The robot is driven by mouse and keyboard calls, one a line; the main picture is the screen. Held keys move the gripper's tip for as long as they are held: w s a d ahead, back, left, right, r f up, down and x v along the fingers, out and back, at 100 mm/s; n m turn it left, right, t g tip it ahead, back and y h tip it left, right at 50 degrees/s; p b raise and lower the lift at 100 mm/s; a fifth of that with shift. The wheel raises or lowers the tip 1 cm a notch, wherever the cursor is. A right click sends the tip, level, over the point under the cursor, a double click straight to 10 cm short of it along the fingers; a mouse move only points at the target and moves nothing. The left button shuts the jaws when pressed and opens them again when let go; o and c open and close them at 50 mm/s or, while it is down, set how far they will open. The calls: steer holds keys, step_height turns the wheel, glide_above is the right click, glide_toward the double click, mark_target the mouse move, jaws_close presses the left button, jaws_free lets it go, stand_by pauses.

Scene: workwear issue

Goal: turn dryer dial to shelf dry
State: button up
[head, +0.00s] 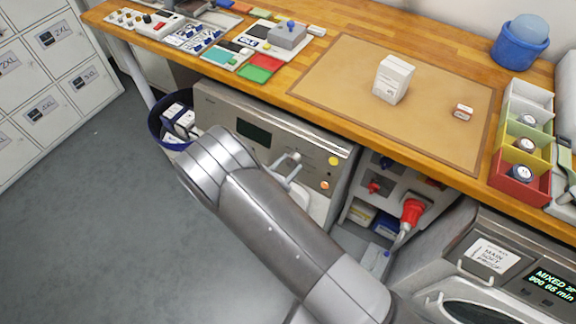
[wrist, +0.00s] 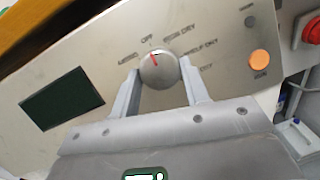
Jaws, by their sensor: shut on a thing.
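The dryer's metal control panel (head: 225,105) is under the worktop; it fills much of the wrist view (wrist: 90,60). Its round silver dial (wrist: 158,71) has a red mark pointing up and slightly left, close to the OFF label. Small printed labels ring the dial; one at left seems to read MIXED, and those at right are too blurred to read surely. My gripper (wrist: 160,82) has one finger on each side of the dial and is shut on it. In the head view my gripper (head: 289,168) is at the panel, and the dial cannot be made out there.
A dark display (wrist: 62,98) is left of the dial; an orange button (wrist: 260,62) is right of it. The wooden worktop (head: 300,50) overhangs the panel. A red plug-like thing (head: 411,211) stands out on the right. Open floor (head: 90,220) lies left.

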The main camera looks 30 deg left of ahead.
steer(key=c, duration=0.4)
steer(key=shift+m, duration=0.5)
steer(key=m+h, duration=0.1)
steer(key=m, duration=0.2)
steer(key=shift+a+r+g, duration=0.1)
steer(key=shift+a+g, duration=0.05)
steer(key=shift+g, duration=0.25)
steer(key=m, duration=0.3)
steer(key=m+g+h, duration=0.1)
steer(key=m, duration=0.1)
steer(key=shift+r+m+h, duration=0.15)
steer(key=shift+m+h, duration=0.15)
steer(key=shift+m, duration=0.1)
steer(key=m+g, duration=0.1)
steer(key=m, duration=0.1)
steer(key=m+g, duration=0.1)
steer(key=m, duration=0.2)
steer(key=shift+w+a+r+m, duration=0.1)
steer(key=shift+r+m, duration=0.05)
steer(key=shift+m, duration=0.15)
steer(key=shift+r+m+g, duration=0.1)
steer(key=shift+m+g, duration=0.6)
steer(key=shift+m, duration=1.1)
